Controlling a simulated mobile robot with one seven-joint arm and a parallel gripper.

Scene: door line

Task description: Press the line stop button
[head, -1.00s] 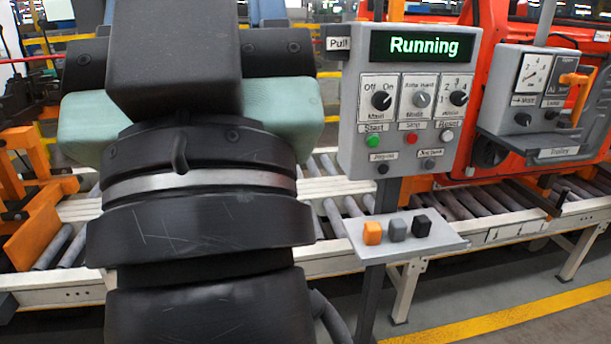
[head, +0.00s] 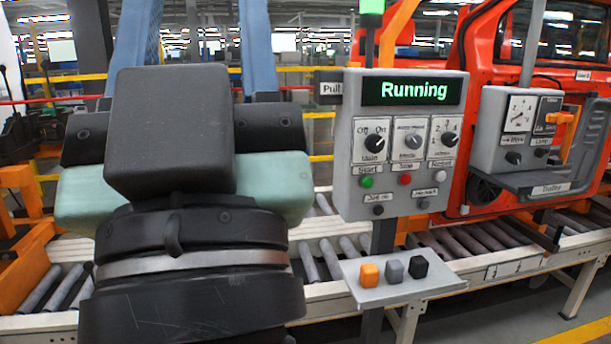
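Two dark buttons sit lower down. My dark arm fills the left of the view, apart from the panel, and does not cover the red button. My gripper's fingers are not in view.
A grey shelf (head: 395,293) below the panel holds an orange, a grey and a black block. A second grey box (head: 490,130) labelled Trolley stands right, before a red car body (head: 455,60). A roller conveyor (head: 510,262) runs behind. A "Pull" tag (head: 330,89) is at the panel's left.

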